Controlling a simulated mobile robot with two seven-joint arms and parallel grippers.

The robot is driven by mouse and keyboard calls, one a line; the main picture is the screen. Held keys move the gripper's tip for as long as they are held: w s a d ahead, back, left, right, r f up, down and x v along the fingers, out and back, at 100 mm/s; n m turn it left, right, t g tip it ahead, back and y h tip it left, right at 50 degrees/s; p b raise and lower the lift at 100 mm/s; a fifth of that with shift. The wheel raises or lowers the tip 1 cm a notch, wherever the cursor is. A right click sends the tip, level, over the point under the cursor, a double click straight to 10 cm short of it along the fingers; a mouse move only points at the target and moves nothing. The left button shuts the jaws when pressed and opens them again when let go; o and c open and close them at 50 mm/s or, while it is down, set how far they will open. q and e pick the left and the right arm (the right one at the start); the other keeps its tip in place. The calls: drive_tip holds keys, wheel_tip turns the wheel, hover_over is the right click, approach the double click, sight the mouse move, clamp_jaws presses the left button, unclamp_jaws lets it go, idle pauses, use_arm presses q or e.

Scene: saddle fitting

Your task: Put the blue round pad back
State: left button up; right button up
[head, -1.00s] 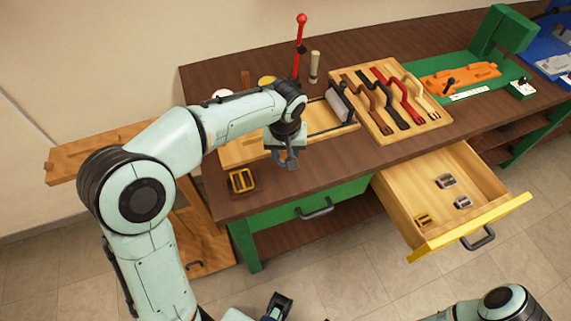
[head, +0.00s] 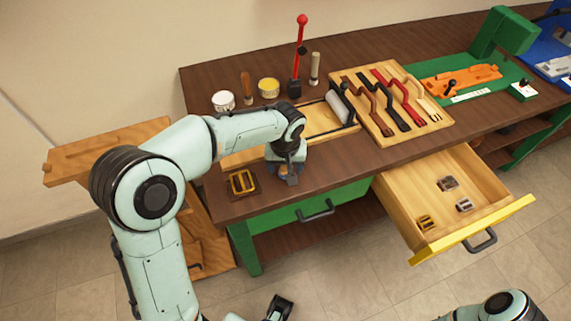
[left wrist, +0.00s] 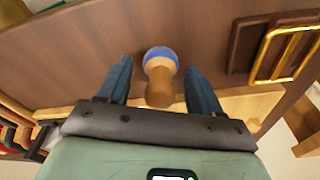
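The blue round pad (left wrist: 161,54) has a wooden knob handle (left wrist: 159,84) and shows in the left wrist view. My left gripper (left wrist: 158,70) is open, with one blue finger on each side of the handle and a gap on both sides. In the head view my left gripper (head: 286,168) is low over the front of the bench, and it mostly hides the pad. A dark end at the bottom edge of the head view looks like my right gripper (head: 279,306); its fingers are not clear.
A yellow-framed buckle (head: 242,182) lies left of my left gripper on the bench (head: 345,170). Behind stand tins (head: 268,88), a red-handled tool (head: 299,60) and a strap board (head: 390,105). An open drawer (head: 450,205) with several buckles juts out at right.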

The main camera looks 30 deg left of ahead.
use_arm(q)
drive_tip(key=shift+r, duration=0.15)
drive_tip(key=shift+r, duration=0.3)
wheel_tip(320, 180, up, 11)
drive_tip(key=s+p, duration=0.1)
drive_tip(key=shift+s+d+r+p, duration=0.2)
drive_tip(key=shift+s+d+p, duration=0.1)
drive_tip(key=shift+d+p, duration=0.1)
